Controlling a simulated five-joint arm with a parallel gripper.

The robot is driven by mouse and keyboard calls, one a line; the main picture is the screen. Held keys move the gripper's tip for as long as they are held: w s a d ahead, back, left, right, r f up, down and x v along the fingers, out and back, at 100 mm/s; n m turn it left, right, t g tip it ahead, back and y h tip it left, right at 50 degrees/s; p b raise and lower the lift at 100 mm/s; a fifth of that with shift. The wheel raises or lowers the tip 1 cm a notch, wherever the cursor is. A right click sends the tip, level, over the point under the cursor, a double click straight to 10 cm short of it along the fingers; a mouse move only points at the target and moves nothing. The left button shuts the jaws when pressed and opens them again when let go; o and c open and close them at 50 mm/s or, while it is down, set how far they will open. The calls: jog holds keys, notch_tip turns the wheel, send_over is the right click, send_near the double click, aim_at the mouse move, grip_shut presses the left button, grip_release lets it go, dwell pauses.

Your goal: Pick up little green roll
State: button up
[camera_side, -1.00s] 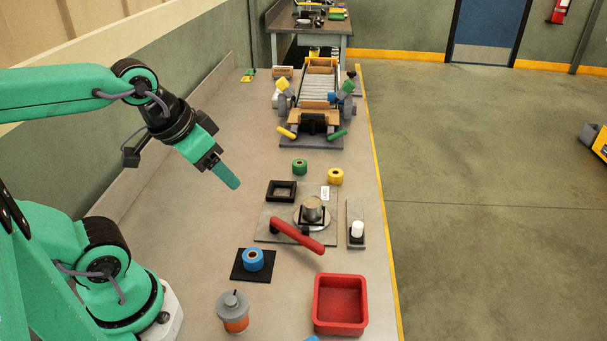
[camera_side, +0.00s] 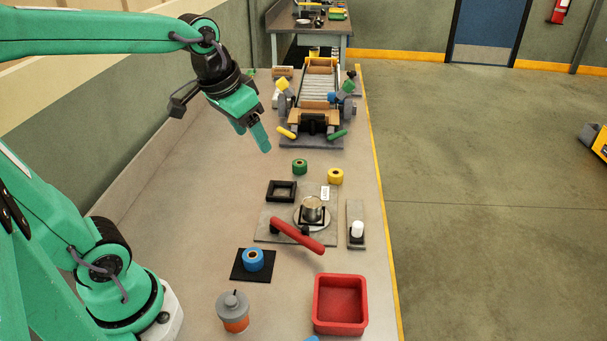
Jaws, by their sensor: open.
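The little green roll (camera_side: 300,166) stands on the bench, to the left of a yellow roll (camera_side: 335,176) and in front of the roller machine. My gripper (camera_side: 265,148) is above the bench, up and to the left of the green roll, and apart from it. Its fingers point down and to the right. It is open, and I see nothing between the fingers, though they overlap from this side.
A roller machine (camera_side: 318,97) stands behind the green roll. In front are a black square frame (camera_side: 281,191), a plate with a red handle (camera_side: 297,236), a blue roll (camera_side: 253,260) on a black pad and a red tray (camera_side: 340,304). The bench left of the green roll is clear.

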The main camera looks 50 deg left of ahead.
jog(key=w+a+g, duration=0.1)
jog(key=w+a, duration=0.3)
jog(key=w, duration=0.5)
jog(key=g, duration=0.3)
send_over(298, 164)
notch_tip(298, 164, down, 19)
jog(key=shift+s+r, duration=0.1)
jog(key=shift+s, duration=0.05)
jog(key=shift+a+f, duration=0.15)
jog(key=shift+f, duration=0.25)
jog(key=shift+f, duration=0.1)
jog(key=shift+f, duration=1.2)
jog(key=shift+f, duration=0.1)
jog(key=shift+f, duration=2.5)
jog(key=shift+c, duration=0.4)
